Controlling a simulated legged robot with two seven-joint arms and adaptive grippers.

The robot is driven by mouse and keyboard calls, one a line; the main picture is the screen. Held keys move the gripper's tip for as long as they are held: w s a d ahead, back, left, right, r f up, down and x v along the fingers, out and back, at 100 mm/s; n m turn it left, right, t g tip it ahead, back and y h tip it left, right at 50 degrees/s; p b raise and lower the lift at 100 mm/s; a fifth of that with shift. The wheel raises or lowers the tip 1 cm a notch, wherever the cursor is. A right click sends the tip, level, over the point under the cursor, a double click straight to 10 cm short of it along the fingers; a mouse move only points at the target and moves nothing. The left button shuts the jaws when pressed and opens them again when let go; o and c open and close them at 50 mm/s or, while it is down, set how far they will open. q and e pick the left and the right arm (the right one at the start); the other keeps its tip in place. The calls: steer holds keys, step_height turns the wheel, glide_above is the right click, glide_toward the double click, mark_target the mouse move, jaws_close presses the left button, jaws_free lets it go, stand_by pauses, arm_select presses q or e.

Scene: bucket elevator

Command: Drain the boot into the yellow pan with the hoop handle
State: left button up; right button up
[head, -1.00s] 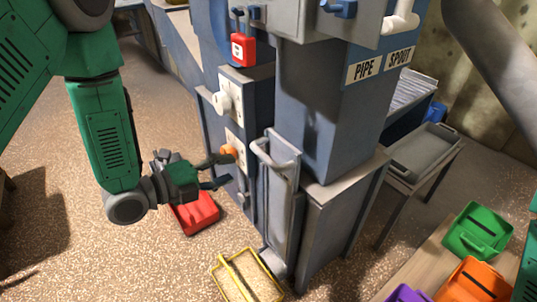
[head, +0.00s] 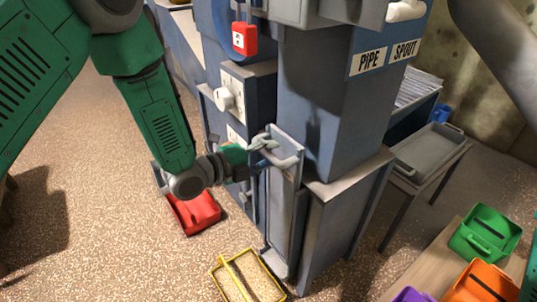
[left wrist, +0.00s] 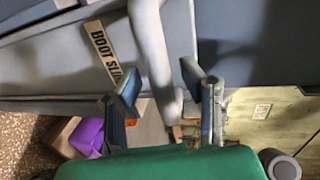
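The yellow pan (head: 273,290) stands on the floor below the elevator boot, its hoop handle lying across the top. What looks like grain-coloured material shows inside its rim. The boot slide (head: 283,215) is an upright grey plate on the boot with a bent grey bar handle (head: 287,162) at its top. The left wrist view shows its "BOOT SLIDE" label, partly cut off (left wrist: 106,55), and the handle (left wrist: 153,50). My left gripper (head: 264,150) is at the handle; in the left wrist view its open fingers (left wrist: 163,90) stand on either side of the bar. My right gripper is out of view.
A red pan (head: 195,213) is on the floor beneath my left forearm. Green (head: 484,233), orange (head: 478,283) and purple bins stand on a bench at right. A grey tray (head: 428,150) is behind.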

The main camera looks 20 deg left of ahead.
arm_select(q)
steer(key=shift+d, duration=0.1)
jaws_close()
steer(key=b, duration=0.4)
glide_toward(283, 174)
steer(key=x, duration=0.5)
steer(key=shift+s, duration=0.1)
steer(key=shift+o, duration=1.3)
jaws_free()
steer(key=shift+f, duration=0.1)
steer(key=v, duration=1.1)
steer(key=shift+s+a, duration=0.25)
steer(key=shift+a, duration=0.05)
